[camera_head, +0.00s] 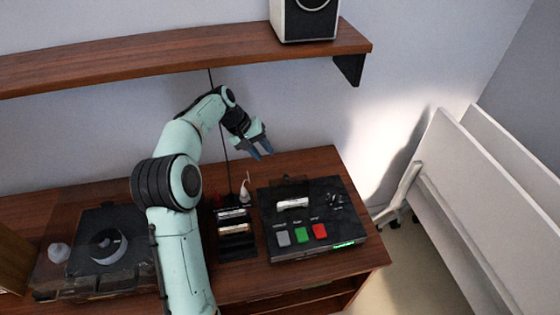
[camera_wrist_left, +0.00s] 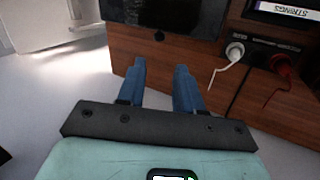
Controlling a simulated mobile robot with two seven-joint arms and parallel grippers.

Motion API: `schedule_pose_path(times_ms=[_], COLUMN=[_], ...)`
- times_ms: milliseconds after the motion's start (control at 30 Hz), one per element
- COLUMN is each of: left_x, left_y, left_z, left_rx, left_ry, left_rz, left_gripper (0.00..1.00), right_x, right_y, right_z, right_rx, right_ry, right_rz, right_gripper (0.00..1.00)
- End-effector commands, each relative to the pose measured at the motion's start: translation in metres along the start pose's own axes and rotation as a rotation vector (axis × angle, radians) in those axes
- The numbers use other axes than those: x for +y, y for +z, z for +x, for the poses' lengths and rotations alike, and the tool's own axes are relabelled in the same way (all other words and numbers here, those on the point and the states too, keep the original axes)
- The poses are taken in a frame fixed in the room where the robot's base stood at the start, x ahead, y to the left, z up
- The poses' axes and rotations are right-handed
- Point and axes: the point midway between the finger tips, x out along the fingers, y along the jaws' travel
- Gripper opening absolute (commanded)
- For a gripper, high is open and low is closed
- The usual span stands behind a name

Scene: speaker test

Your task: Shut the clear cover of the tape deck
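The tape deck (camera_head: 333,225) is a black box on the right part of the wooden table, with grey, green and red buttons along its front. A pale cassette-like piece (camera_head: 292,203) shows in its upper left part. A small dark see-through piece (camera_head: 290,181) stands at its back edge; it looks like the cover, raised, but its outline is faint. My left gripper (camera_head: 262,147) is above and behind the deck, apart from it. In the wrist view its two blue fingers (camera_wrist_left: 158,88) are apart with nothing between them. The deck's dark edge (camera_wrist_left: 165,14) shows beyond them. My right gripper is not in view.
A rack of cassettes (camera_head: 234,250) stands left of the deck, with white and red plugs (camera_wrist_left: 235,50) behind it. A turntable (camera_head: 78,248) is at the left. A shelf (camera_head: 190,52) bearing a speaker (camera_head: 305,20) hangs above. White panels (camera_head: 480,190) stand at the right.

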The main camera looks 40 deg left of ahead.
Motion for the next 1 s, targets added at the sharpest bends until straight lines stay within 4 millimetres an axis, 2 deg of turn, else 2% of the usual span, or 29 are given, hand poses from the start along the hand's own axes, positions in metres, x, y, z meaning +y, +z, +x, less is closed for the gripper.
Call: schedule_pose_path(times_ms=[167,267,700,900,1000], left_x=[0.000,-0.001,0.000,0.001,0.001], left_y=[0.000,0.001,0.001,0.000,0.000], left_z=[0.003,0.013,0.100,0.126,0.132], left_rx=[-0.001,-0.003,-0.004,-0.002,-0.001], left_ry=[0.000,-0.001,0.000,0.000,0.000], left_rz=[0.000,0.001,0.001,0.001,0.001], left_gripper=[0.35,0.35,0.35,0.35,0.35], right_x=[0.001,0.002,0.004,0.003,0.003], right_y=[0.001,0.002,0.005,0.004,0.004], right_z=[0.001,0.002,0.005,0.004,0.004], right_rx=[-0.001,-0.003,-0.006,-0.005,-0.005], right_ry=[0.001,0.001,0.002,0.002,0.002], right_rz=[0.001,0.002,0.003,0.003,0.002], right_gripper=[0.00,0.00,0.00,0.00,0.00])
